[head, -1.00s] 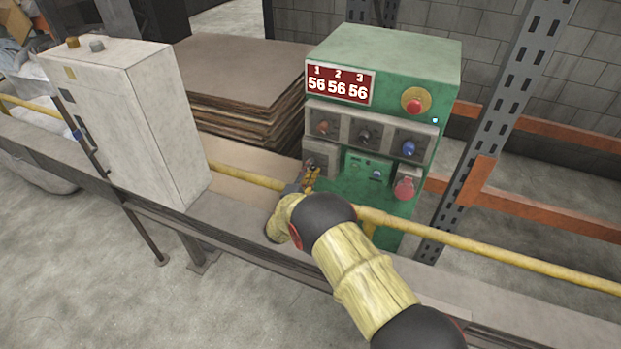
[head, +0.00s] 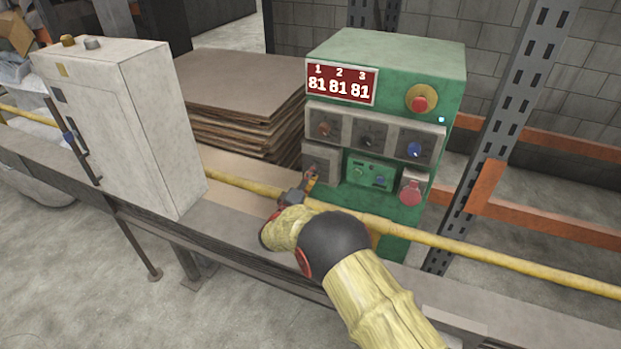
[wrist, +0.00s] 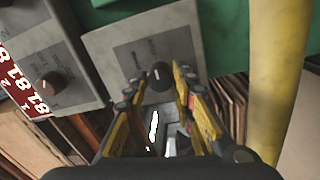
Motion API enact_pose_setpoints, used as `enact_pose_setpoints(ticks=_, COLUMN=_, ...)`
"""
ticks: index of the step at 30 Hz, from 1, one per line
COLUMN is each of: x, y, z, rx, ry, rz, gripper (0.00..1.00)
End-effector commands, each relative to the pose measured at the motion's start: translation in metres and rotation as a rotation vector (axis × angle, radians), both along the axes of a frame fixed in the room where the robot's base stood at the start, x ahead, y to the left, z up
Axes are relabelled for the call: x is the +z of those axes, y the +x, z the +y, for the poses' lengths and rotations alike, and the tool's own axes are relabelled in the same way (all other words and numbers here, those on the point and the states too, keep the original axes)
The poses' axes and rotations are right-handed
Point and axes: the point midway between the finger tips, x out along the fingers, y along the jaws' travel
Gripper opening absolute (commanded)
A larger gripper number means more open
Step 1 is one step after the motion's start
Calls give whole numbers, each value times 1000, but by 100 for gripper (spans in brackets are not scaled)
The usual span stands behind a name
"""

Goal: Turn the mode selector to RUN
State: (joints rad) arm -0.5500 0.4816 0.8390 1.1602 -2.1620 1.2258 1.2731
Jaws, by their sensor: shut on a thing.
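The mode selector appears to be the dark round knob (wrist: 159,77) with a small white mark, on a grey plate (wrist: 122,42) in the wrist view. The plate's lettering is too small to read surely. My gripper (wrist: 157,87) has its yellow-padded fingers on both sides of the knob and is shut on it. In the head view the same plate (head: 318,158) is at the lower left of the green cabinet's (head: 390,52) front. My gripper (head: 309,182) is at it there and hides the knob.
Other knobs (head: 368,141) sit above the plate, and a red button (head: 419,103) is higher up. A red display (head: 341,83) reads 81 81 81. A yellow rail (head: 470,247) crosses in front of the cabinet, close to my arm. A white cabinet (head: 130,130) stands left.

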Motion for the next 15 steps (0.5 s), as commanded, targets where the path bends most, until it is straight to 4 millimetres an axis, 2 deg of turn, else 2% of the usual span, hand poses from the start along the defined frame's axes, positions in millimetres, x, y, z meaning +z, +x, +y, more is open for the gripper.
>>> enact_pose_setpoints(ticks=10, x=-3, y=-1, z=-1, rx=-1, ry=2, rz=4, gripper=0)
enact_pose_setpoints(ticks=11, x=-3, y=-1, z=-1, rx=-1, ry=2, rz=4, gripper=27)
enact_pose_setpoints(ticks=15, x=-3, y=-1, z=-1, rx=-1, ry=1, rz=3, gripper=35)
